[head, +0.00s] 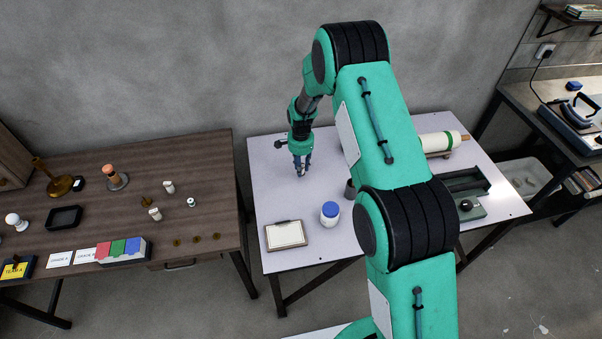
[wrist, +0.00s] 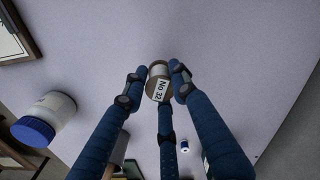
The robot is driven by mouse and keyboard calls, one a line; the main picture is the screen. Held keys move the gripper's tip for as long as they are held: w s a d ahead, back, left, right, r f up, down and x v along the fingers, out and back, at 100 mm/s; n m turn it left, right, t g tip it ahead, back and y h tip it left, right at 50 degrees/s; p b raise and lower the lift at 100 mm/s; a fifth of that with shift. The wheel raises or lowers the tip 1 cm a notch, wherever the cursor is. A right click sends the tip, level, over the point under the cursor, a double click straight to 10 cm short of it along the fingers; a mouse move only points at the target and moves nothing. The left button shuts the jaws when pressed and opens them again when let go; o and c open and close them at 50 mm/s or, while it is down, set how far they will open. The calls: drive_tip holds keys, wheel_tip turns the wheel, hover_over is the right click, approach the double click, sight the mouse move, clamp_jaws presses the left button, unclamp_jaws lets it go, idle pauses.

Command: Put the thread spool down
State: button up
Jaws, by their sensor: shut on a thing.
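My gripper (head: 301,171) is over the back left part of the pale table (head: 275,195) in the head view. In the wrist view its blue fingers (wrist: 158,85) are shut around a small thread spool with a tan end and a white label reading "No 32" (wrist: 162,90). The pale tabletop fills the view behind the spool. I cannot tell whether the spool touches the table. In the head view the spool is too small and covered by the fingers to make out.
A white jar with a blue lid (head: 330,215) and a clipboard (head: 285,235) stand toward the table's front. A cloth roll (head: 437,142) and a grey-green device (head: 470,207) are at the right. A brown table (head: 120,205) with small items stands left. Bare tabletop surrounds my gripper.

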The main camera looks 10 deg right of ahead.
drive_tip(key=shift+f+b, duration=0.3)
drive_tip(key=shift+f, duration=1.3)
drive_tip(key=shift+f, duration=0.15)
drive_tip(key=o, duration=1)
wheel_tip(320, 180, up, 12)
drive_tip(key=shift+r+p, duration=0.15)
drive_tip(key=shift+p, duration=0.8)
